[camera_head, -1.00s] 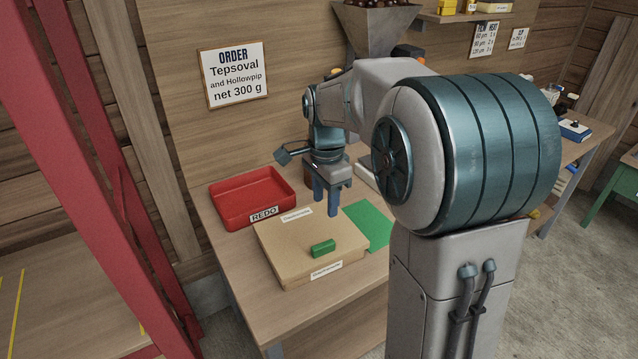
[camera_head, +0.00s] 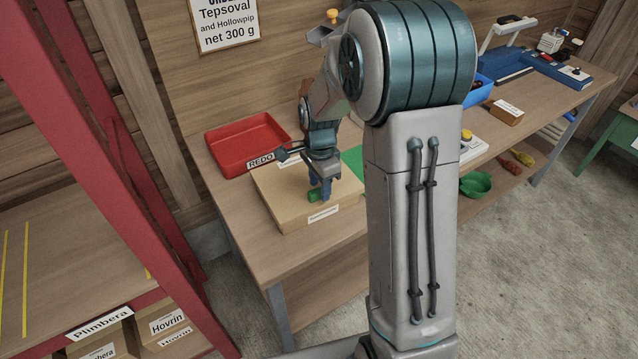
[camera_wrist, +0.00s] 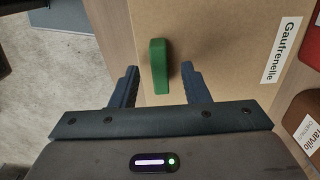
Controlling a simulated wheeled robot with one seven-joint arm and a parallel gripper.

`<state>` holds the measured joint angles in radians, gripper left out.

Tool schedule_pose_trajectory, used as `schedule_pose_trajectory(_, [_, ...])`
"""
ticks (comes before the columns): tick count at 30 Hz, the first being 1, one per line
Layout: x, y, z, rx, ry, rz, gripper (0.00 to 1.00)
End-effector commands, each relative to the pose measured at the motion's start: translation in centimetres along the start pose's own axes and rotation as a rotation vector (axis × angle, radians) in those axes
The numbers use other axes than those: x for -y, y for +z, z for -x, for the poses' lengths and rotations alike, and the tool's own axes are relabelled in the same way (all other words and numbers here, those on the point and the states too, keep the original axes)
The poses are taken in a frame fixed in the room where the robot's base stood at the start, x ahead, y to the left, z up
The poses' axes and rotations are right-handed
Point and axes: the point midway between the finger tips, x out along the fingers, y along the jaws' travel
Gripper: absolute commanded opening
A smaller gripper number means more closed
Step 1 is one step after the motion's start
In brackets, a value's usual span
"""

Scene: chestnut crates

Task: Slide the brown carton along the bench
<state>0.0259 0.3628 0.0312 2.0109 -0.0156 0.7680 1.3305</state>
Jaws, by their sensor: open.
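The brown carton (camera_head: 285,211) lies flat on the wooden bench, with white labels; one reads "Gaufrenelle" in the wrist view, where the carton's top (camera_wrist: 220,30) fills much of the picture. A green block (camera_head: 312,197) sits on top of the carton and shows in the wrist view (camera_wrist: 160,66). My gripper (camera_head: 320,192) is low over the carton at the block. In the wrist view its open fingers (camera_wrist: 161,88) stand on either side of the block's line, with gaps on both sides. I cannot tell whether the fingertips touch the carton.
A red REDO tray (camera_head: 222,160) stands behind the carton to the left. A green patch (camera_head: 352,157) lies on the bench to its right, partly hidden by my arm. The bench (camera_head: 262,258) is clear in front of the carton. A red rack post (camera_head: 95,130) rises at left.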

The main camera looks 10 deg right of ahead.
Motion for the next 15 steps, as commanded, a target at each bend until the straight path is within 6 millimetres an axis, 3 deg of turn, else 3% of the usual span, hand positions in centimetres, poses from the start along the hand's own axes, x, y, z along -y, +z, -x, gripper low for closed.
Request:
schedule_pose_trajectory(11, [-0.02, -0.03, -0.53, 0.000, 0.000, 0.000, 0.39])
schedule_pose_trajectory(15, [-0.02, -0.03, -0.51, 0.000, 0.000, 0.000, 0.00])
